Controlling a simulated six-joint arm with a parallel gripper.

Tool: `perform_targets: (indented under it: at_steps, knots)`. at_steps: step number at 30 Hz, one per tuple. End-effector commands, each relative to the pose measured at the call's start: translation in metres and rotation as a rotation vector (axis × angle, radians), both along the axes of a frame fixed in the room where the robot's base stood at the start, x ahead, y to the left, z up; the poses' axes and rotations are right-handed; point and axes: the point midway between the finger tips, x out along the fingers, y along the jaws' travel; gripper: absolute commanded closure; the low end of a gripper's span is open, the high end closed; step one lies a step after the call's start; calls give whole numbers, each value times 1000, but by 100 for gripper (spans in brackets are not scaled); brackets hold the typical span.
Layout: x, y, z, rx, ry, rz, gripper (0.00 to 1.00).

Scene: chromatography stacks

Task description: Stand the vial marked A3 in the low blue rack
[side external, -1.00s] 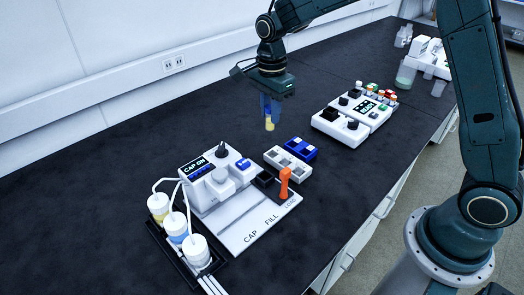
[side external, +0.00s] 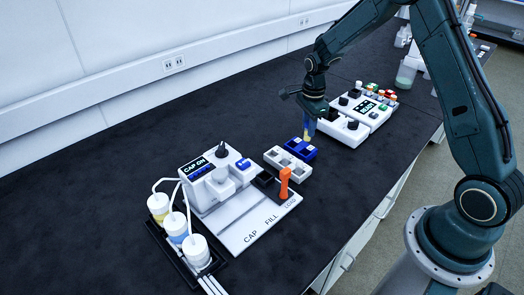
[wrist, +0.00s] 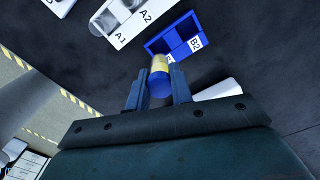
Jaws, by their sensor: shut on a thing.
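My gripper (side external: 309,131) is shut on a vial with a yellow end and a blue end. The yellow end (side external: 307,138) points down in the side view. In the wrist view my gripper (wrist: 158,90) has one finger on each side of the vial (wrist: 159,65). No A3 mark can be read on it. The low blue rack (wrist: 158,46) is just beyond the vial in the wrist view, with a B2 label and another label partly hidden. In the side view the vial is just above the far end of the blue rack (side external: 291,147); I cannot tell whether they touch.
A white rack (side external: 276,160) marked A1 and A2 stands beside the blue one. A white capping station (side external: 245,220) with an orange handle (side external: 284,180) is in front. A white instrument (side external: 345,133) stands close behind the gripper.

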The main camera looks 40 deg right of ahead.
Motion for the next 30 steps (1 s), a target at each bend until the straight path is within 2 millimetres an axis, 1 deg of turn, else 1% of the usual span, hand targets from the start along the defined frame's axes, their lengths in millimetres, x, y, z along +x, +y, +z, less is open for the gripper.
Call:
perform_targets:
  at_steps: [8,21,30]
  knots:
    - [0,0,-6,1,2,0,99]
    - [0,0,-33,1,2,1,99]
    - [0,0,-43,0,1,1,99]
